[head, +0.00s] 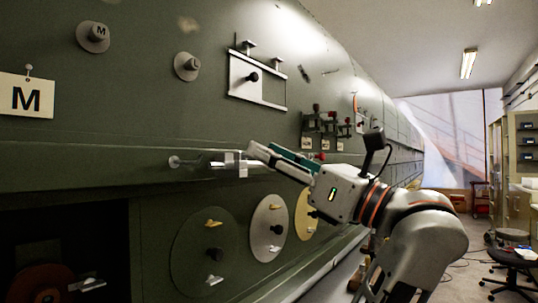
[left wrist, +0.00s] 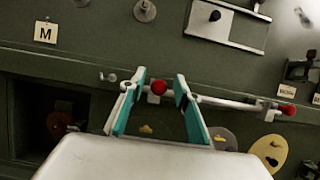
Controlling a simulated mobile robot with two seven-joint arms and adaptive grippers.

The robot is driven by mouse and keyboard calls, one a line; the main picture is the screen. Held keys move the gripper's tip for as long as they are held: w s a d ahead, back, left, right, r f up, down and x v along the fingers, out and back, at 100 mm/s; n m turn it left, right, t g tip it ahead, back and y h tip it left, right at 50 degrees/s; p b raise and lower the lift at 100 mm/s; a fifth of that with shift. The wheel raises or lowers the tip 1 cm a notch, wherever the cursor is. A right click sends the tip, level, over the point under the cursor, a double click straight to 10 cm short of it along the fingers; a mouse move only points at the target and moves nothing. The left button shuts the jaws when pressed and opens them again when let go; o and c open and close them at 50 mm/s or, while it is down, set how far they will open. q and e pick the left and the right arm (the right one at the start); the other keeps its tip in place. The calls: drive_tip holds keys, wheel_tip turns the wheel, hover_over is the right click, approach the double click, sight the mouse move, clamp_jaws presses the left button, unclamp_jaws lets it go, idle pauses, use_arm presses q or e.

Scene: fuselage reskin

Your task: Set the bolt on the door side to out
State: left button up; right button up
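The bolt is a pale horizontal rod (left wrist: 232,103) on the green fuselage side, with a red knob (left wrist: 158,87) standing out from it. In the head view the bolt (head: 205,163) shows left of my left gripper (head: 254,158), and its red knob is hidden. My left gripper (left wrist: 161,84) is open, with its teal-lined fingers on either side of the red knob. Gaps show between the knob and both fingers. A second red tip (left wrist: 288,110) shows at the rod's right end, beside a light bracket (left wrist: 268,109). My right gripper is not in view.
An open dark recess (head: 70,245) lies below the bolt at the left. Round plates (head: 268,228) with small handles lie below the bolt. A framed slide panel (head: 258,80) and several red-tipped levers (head: 325,122) sit higher up. Stools (head: 513,260) stand at the right.

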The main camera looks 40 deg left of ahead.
use_arm(q)
drive_tip(key=shift+a, duration=0.1)
drive_tip(key=v, duration=0.7)
drive_tip(key=shift+d, duration=0.3)
drive_tip(key=shift+f, duration=0.1)
idle(0.4)
